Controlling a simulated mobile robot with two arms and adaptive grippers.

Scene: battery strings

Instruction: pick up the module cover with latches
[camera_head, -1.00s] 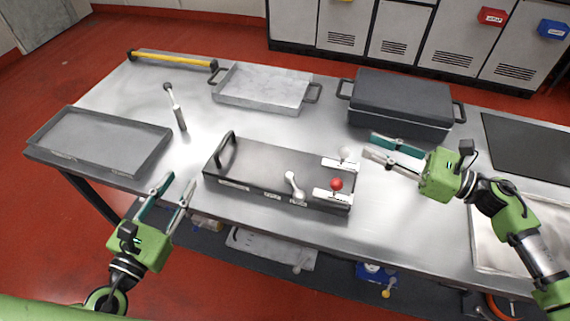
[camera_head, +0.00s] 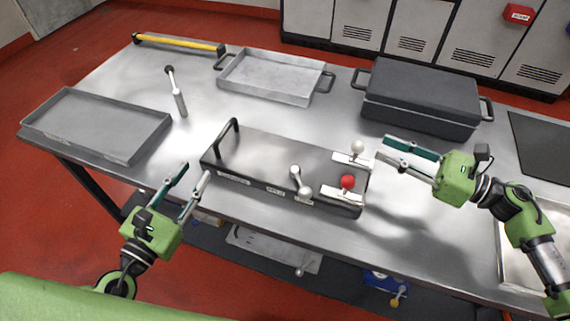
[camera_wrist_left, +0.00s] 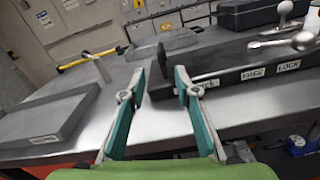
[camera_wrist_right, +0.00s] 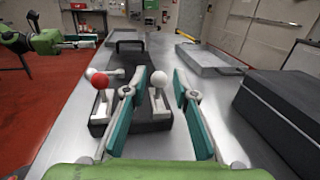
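The module cover (camera_head: 262,160) is a long dark grey box-like cover lying on the steel table. It has an upright black handle (camera_head: 228,138) at its left end, a silver lever (camera_head: 300,185) on its front edge, and two white latches with a red knob (camera_head: 347,182) and a white knob (camera_head: 358,146) at its right end. My left gripper (camera_head: 196,170) is open and empty, just in front of the cover's left end. My right gripper (camera_head: 382,147) is open and empty, just right of the latches. In the right wrist view the white knob (camera_wrist_right: 159,78) shows between its fingers.
A grey tray (camera_head: 100,120) lies at left, a light metal tray (camera_head: 272,78) with handles behind, and a dark lidded case (camera_head: 420,92) at back right. A silver tool (camera_head: 180,102) stands behind left. A yellow bar (camera_head: 180,43) lies along the far edge.

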